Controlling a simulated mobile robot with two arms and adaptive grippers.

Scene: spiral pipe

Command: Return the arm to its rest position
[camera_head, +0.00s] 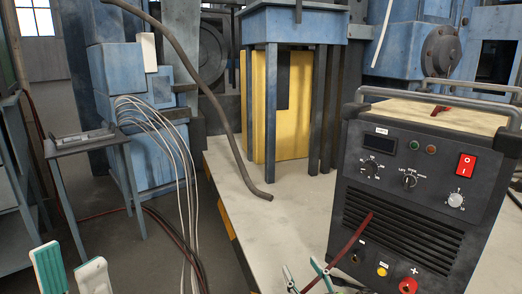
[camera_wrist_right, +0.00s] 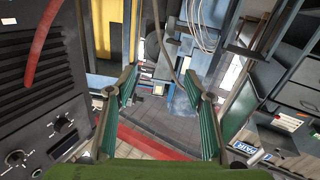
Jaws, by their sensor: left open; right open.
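My left gripper (camera_head: 70,264) shows at the bottom left of the head view. Its two green-and-white fingers stand apart with nothing between them. My right gripper (camera_head: 304,270) shows only as fingertips at the bottom edge of the head view, just in front of the dark welding machine (camera_head: 415,215). In the right wrist view my right gripper (camera_wrist_right: 160,78) has its green-padded fingers spread wide and empty. The machine's panel (camera_wrist_right: 50,120) is close by on the left of that view. Most of both arms is out of view.
A dark bent pipe (camera_head: 210,85) hangs down to the pale platform (camera_head: 285,215). A red cable (camera_head: 350,238) crosses the machine's front. The floor at left centre is mostly open.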

